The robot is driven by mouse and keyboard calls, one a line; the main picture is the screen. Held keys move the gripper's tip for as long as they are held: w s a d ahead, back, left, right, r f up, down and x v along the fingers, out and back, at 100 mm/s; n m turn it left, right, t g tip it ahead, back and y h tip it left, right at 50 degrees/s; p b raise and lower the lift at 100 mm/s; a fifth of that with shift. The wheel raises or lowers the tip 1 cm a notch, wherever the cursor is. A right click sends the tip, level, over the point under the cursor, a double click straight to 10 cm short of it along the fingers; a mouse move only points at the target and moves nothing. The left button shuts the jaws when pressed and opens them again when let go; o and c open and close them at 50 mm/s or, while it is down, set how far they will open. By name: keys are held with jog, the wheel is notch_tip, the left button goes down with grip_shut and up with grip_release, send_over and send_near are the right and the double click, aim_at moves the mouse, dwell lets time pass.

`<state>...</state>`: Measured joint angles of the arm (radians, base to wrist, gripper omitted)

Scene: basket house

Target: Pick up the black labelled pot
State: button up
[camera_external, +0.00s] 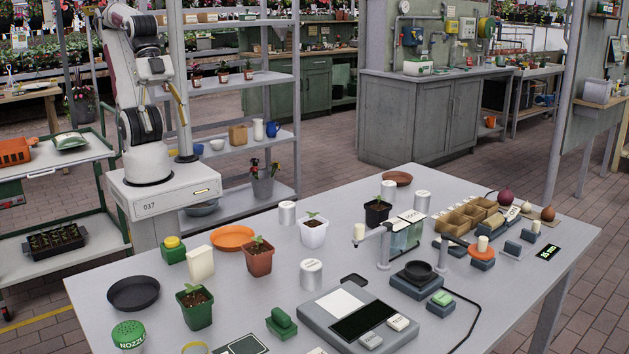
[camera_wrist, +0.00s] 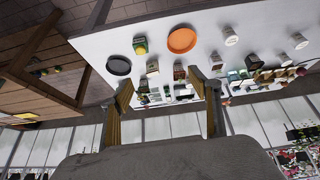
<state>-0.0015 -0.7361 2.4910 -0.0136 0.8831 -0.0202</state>
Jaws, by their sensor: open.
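The black pot (camera_external: 377,213) stands upright on the grey table (camera_external: 260,318), with dark soil and a small green seedling in it. In the external view my arm is folded at the left, beyond the table, well away from the black pot.
A white pot (camera_external: 313,232) and metal cans (camera_external: 388,191) stand near the black pot. Terracotta (camera_external: 258,259) and green (camera_external: 196,308) pots stand nearer the front. Shelves (camera_external: 240,85) rise behind my arm.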

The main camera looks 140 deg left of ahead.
jog(key=w+r+n+t, duration=0.2)
jog(key=w+r+n, duration=0.15)
jog(key=w, duration=0.55)
jog(key=w+r+n+t+h, duration=0.1)
jog(key=w+r+n, duration=0.1)
jog(key=w+n, duration=0.45)
jog(key=w+r+n+t, duration=0.2)
jog(key=w+r+n, duration=0.1)
jog(key=w, duration=0.8)
jog(key=w+a+f+n+t+y, duration=0.1)
jog(key=w+a+n+y, duration=0.1)
jog(key=w+a+n, duration=0.5)
jog(key=w+a+f+n+t+y, duration=0.1)
jog(key=w+a+n+y, duration=0.25)
jog(key=w+n, duration=0.45)
jog(key=w+a+f+n+g+y, duration=0.1)
jog(key=w+a+f+n+y, duration=0.25)
jog(key=a+n, duration=0.35)
jog(key=n+g+y, duration=0.6)
jog(key=n+g, duration=0.6)
jog(key=n, duration=0.6)
send_near(376, 205)
jog(key=a, duration=0.1)
jog(key=shift+w+a+f+n, duration=0.1)
jog(key=shift+a+f+n, duration=0.15)
jog(key=shift+n, duration=0.25)
jog(key=shift+x, duration=1.25)
